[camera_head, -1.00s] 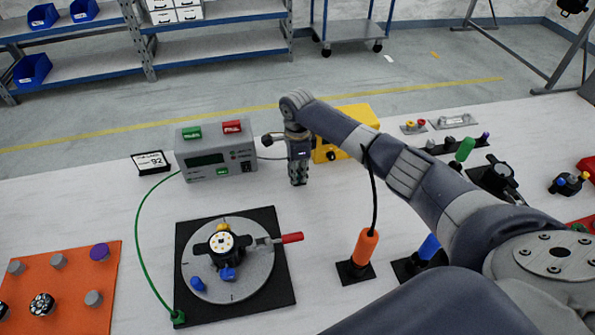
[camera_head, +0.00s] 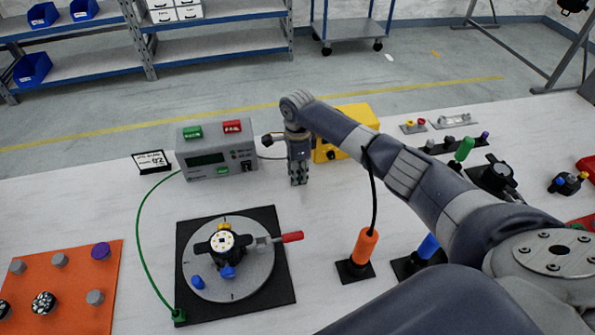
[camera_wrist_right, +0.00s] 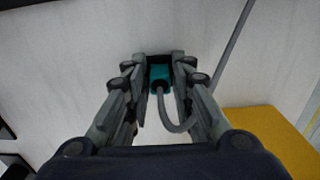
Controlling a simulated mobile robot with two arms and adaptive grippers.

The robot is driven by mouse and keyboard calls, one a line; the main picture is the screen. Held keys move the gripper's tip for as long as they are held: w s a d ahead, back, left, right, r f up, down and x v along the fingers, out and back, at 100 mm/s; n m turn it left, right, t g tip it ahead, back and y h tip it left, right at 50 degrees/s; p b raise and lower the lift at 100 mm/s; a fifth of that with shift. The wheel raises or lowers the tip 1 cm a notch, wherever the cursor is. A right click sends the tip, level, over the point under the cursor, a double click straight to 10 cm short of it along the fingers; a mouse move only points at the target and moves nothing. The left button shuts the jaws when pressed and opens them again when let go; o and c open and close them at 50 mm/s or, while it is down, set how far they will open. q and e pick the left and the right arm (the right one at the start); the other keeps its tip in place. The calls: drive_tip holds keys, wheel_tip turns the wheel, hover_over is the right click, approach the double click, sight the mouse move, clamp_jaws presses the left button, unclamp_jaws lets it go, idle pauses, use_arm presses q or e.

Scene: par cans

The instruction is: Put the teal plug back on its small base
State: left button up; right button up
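The teal plug (camera_wrist_right: 160,78), with a grey cable bending from its near end, is between the fingertips of my right gripper (camera_wrist_right: 160,72) in the wrist view. The fingers are closed in on its sides. A dark piece shows just beyond the plug; I cannot tell if it is the small base. In the head view my right gripper (camera_head: 299,178) points down at the table, right of the grey meter box, and its fingers hide the plug. My left gripper is not in view.
The grey meter box (camera_head: 217,158) stands left of the gripper and a yellow box (camera_head: 345,130) behind and right of it. A black plate with a grey disc (camera_head: 255,282) and an orange mat (camera_head: 75,285) lie nearer. White table in front of the gripper is clear.

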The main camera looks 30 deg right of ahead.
drive_tip(key=o, duration=0.5)
drive_tip(key=shift+o, duration=0.2)
drive_tip(key=shift+r, duration=0.1)
wheel_tip(320, 180, up, 12)
idle(0.3)
drive_tip(key=shift+f, duration=0.2)
